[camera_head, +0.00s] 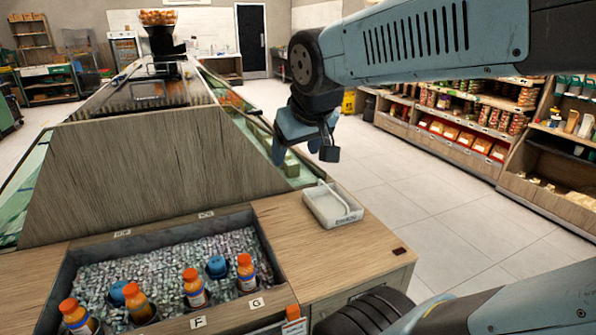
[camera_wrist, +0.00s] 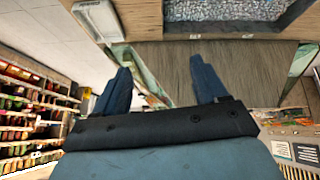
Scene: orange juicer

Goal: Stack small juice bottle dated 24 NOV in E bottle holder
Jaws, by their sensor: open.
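Several small juice bottles with orange caps stand in the ice bin (camera_head: 150,262) in the head view. One bottle (camera_head: 246,272) stands at the right by the G label, one (camera_head: 194,288) near the F label, one (camera_head: 137,302) further left, and one (camera_head: 77,317) at the lower left. Their dates are too small to read. Two blue round pieces, one (camera_head: 216,267) and another (camera_head: 118,293), sit among them. I cannot make out an E label. My gripper (camera_head: 308,140) is up in the air beyond the bin, open and empty; its two spread fingers show in the wrist view (camera_wrist: 160,84).
A white tray (camera_head: 332,204) lies on the wooden counter (camera_head: 300,245) right of the bin. A sloped wooden panel (camera_head: 140,165) rises behind the bin. Grocery shelves (camera_head: 480,110) stand at the right, with open tiled floor (camera_head: 420,195) between.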

